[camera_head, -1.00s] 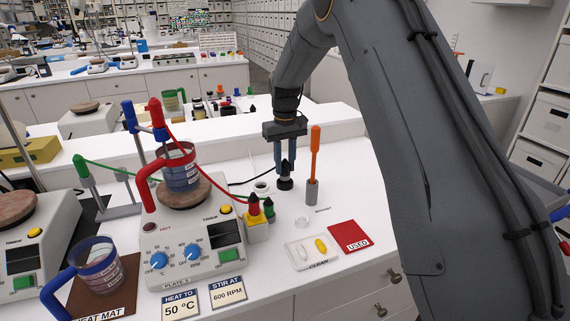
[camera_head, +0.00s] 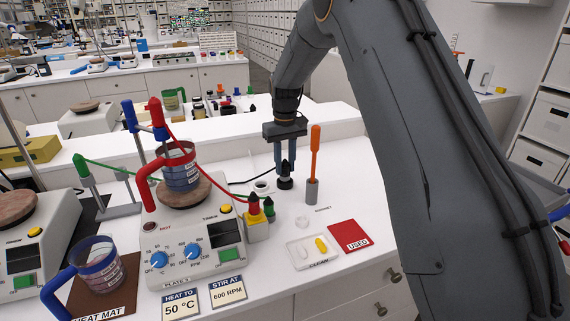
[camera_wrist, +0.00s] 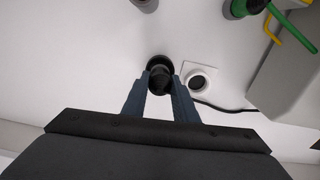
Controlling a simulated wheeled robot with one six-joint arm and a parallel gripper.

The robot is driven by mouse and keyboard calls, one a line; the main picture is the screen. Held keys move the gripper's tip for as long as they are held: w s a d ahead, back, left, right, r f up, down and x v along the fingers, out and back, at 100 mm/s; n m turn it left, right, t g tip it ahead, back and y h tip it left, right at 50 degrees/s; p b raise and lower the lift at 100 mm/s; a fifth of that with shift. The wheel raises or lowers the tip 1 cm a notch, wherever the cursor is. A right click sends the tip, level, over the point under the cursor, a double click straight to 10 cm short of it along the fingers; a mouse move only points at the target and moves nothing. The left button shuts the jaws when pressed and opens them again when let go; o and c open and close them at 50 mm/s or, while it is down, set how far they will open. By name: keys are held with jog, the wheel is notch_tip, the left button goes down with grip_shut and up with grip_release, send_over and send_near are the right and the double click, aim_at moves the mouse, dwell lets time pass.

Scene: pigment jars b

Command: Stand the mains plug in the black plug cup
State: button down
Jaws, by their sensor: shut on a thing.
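My gripper (camera_head: 285,168) points straight down, its two blue-grey fingers shut on the black mains plug (camera_head: 285,167). The plug is upright, directly over the black plug cup (camera_head: 285,184), and its lower end appears to be in the cup's mouth. How deep it sits I cannot tell. In the wrist view, the plug (camera_wrist: 161,80) is a dark shape between the fingertips, and the dark round cup (camera_wrist: 158,62) shows around and beyond it. A black cord (camera_head: 245,182) runs off to the left in the head view.
A white socket block (camera_head: 262,187) with a dark round opening stands close left of the cup. An orange-handled tool (camera_head: 315,152) stands upright in a grey holder (camera_head: 312,191) to the right. A hotplate (camera_head: 190,240) with a red-handled beaker is at left. White bench lies clear around the cup's front.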

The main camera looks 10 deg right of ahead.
aim_at(285, 162)
jog(key=shift+f+b, duration=0.4)
jog(key=shift+f, duration=0.65)
jog(key=c, duration=1.3)
grip_release()
jog(key=shift+c, duration=0.2)
jog(key=shift+r, duration=0.1)
notch_tip(285, 162, up, 8)
jog(key=shift+f+b, duration=0.2)
jog(key=shift+b, duration=0.95)
